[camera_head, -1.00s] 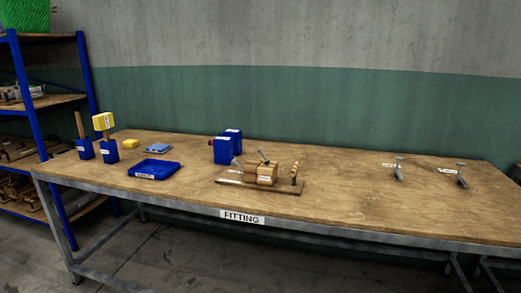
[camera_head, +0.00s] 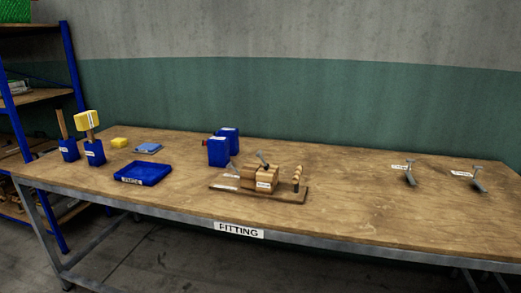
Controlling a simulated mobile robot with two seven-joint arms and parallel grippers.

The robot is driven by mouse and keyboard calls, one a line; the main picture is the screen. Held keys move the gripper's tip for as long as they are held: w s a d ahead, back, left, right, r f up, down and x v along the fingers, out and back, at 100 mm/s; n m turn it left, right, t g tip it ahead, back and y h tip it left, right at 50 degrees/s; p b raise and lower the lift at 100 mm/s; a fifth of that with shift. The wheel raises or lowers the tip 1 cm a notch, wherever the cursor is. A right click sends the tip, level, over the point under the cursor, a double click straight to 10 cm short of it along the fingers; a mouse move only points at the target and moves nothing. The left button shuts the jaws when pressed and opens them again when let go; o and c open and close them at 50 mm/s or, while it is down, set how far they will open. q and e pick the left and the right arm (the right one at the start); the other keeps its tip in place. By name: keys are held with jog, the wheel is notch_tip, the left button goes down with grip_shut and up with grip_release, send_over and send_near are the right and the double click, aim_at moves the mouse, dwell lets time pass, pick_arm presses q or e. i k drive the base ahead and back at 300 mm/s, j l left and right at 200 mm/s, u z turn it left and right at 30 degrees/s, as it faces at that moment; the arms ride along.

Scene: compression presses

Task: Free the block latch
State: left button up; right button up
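A wooden block (camera_head: 267,181) with a small white label sits on a flat brown board (camera_head: 292,197) near the middle of the workbench. A grey metal lever or handle (camera_head: 262,157) sticks up at a tilt from the block's top. A second grey metal piece (camera_head: 233,172) leans at the block's left side. An upright wooden peg-like piece (camera_head: 297,177) stands on the board to the right of the block. Which of these parts is the latch I cannot tell. Neither of my grippers shows in the head view.
Left on the workbench (camera_head: 370,215) are a blue tray (camera_head: 144,174), two tools in blue holders (camera_head: 94,152), a yellow block (camera_head: 119,143) and a light-blue pad (camera_head: 149,148). Blue boxes (camera_head: 219,152) stand behind the board. A blue-framed shelf (camera_head: 74,80) stands far left.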

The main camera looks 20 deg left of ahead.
aim_at(266, 166)
jog(key=i+j, duration=0.2)
jog(key=i, duration=0.25)
jog(key=i+j, duration=0.2)
jog(key=i, duration=0.3)
jog(key=i+j, duration=0.2)
jog(key=i, duration=0.25)
